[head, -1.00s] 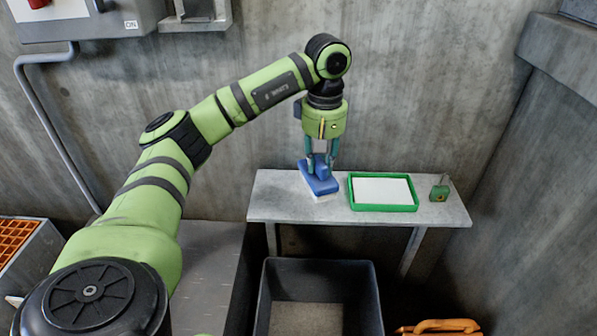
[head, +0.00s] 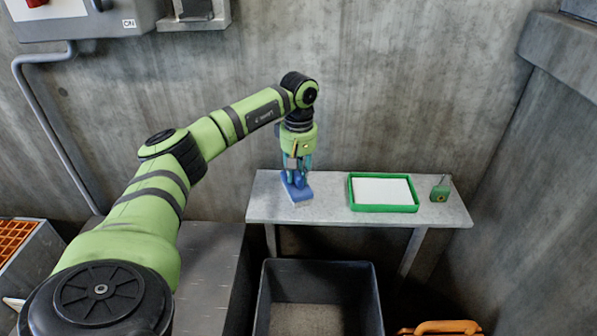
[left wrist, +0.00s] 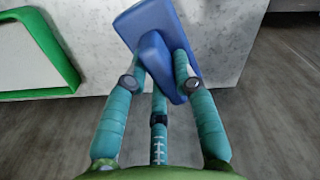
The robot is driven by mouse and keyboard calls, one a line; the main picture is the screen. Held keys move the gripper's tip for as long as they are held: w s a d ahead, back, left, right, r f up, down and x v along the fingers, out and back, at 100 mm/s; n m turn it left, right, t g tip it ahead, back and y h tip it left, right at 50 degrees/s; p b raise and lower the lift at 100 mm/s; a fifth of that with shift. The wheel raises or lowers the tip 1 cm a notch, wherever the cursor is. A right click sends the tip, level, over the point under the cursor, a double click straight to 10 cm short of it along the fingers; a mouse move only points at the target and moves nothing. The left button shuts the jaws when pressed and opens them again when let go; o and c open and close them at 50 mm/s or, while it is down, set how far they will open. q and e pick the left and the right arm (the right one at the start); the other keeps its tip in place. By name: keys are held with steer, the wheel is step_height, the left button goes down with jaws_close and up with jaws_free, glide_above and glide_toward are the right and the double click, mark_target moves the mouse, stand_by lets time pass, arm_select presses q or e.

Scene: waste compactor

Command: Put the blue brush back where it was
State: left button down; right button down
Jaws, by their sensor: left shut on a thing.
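The blue brush (head: 296,190) is at the left part of the grey shelf table (head: 330,208), its pale bristles facing down. My left gripper (head: 297,174) points down from above and is shut on the brush's raised grip. In the left wrist view the blue brush (left wrist: 154,42) sits between the teal fingers of my left gripper (left wrist: 160,80), above the table top. Whether the bristles touch the table I cannot tell. My right gripper is not in view.
A green-rimmed tray with a white inside (head: 383,207) lies right of the brush, with bare table between. A small green object (head: 440,191) stands at the right end. A dark open bin (head: 320,264) stands in front of the table, near an orange-handled thing (head: 440,327).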

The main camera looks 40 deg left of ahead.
arm_select(q)
steer(key=shift+f, duration=0.15)
steer(key=c, duration=1)
jaws_free()
step_height(320, 180, up, 12)
steer(key=shift+r+p, duration=0.25)
steer(key=shift+p, duration=0.45)
